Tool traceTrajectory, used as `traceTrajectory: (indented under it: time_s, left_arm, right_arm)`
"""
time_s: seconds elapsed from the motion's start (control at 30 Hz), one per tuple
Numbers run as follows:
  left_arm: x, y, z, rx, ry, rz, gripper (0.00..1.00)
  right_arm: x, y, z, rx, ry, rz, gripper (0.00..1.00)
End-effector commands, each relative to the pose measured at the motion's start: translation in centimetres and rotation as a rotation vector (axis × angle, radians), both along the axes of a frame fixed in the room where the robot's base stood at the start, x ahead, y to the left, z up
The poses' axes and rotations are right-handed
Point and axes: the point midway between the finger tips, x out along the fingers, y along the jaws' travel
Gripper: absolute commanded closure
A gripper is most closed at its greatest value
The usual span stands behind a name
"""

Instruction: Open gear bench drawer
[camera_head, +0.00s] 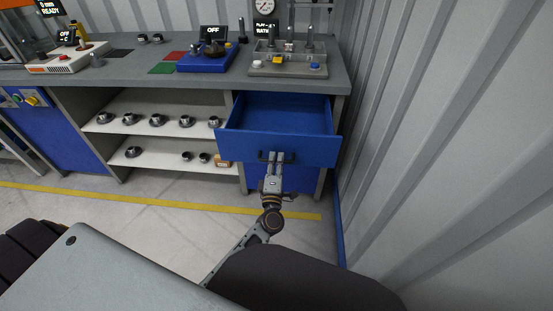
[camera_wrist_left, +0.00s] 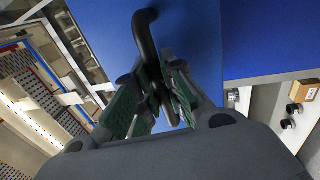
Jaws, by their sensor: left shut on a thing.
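The blue gear bench drawer (camera_head: 318,148) is pulled out from the right end of the grey bench (camera_head: 130,68), and its empty blue inside shows in the head view. Its dark bar handle (camera_head: 291,157) is on the front panel. My left gripper (camera_head: 275,159) is shut on this handle. In the left wrist view, the black handle (camera_wrist_left: 146,35) runs down between the green-padded fingers of my left gripper (camera_wrist_left: 160,98), in front of the blue drawer front (camera_wrist_left: 195,35). My right gripper is not in view.
Shelves left of the drawer hold several dark gears (camera_head: 130,118) and a small orange box (camera_head: 222,161). A corrugated wall (camera_head: 440,130) stands close on the right. A blue device (camera_head: 207,58) and a grey gauge fixture (camera_head: 288,68) stand on the bench. The floor in front is clear.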

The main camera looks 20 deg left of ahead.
Motion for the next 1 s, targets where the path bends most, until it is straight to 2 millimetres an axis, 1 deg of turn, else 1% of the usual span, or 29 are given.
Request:
traceTrajectory:
  time_s: [0.17,0.2,0.37,0.77,1.0]
  left_arm:
    - [0.0,0.0,-0.2,-0.001,0.003,-0.001,1.00]
    - [0.0,0.0,-0.2,-0.001,0.003,-0.001,0.86]
    - [0.0,0.0,-0.1,0.000,0.002,-0.001,0.66]
    - [-0.1,0.0,-0.1,0.000,0.001,0.000,0.66]
    - [-1.0,-0.3,-0.2,0.001,0.000,0.000,0.66]
  right_arm:
    - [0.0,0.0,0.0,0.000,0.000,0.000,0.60]
    - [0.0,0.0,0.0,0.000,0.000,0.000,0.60]
    - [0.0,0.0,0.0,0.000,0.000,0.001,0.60]
    - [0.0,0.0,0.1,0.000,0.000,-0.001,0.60]
    - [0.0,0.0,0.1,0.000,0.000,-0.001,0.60]
